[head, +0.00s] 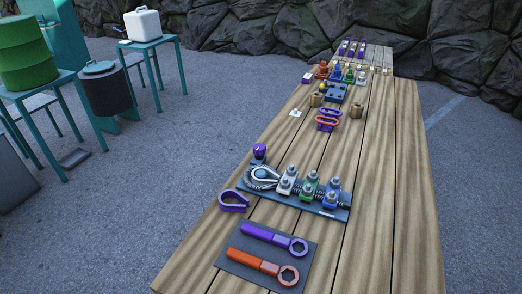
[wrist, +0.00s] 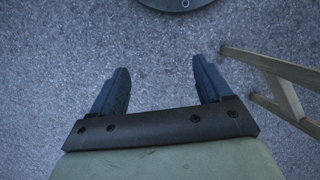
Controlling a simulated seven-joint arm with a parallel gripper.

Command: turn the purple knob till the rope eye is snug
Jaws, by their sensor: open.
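The purple knob (head: 259,151) stands at the far left corner of a blue base plate (head: 310,208) on the wooden table, in the head view. The rope eye (head: 262,176) is a grey loop lying on the plate just in front of the knob. White (head: 288,180), green (head: 309,187) and blue (head: 332,194) clamps with bolts sit along the rope to its right. My gripper (wrist: 160,85) shows only in the wrist view. It is open and empty, pointing down over grey ground, away from the knob. How snug the eye is cannot be told.
A purple thimble (head: 233,201) lies left of the plate. Purple (head: 274,239) and orange (head: 263,266) wrenches lie on a dark mat in front. Blocks and small parts stand farther back on the wooden table (head: 385,200). Its right side is clear. Side tables with a green drum (head: 24,55) stand left.

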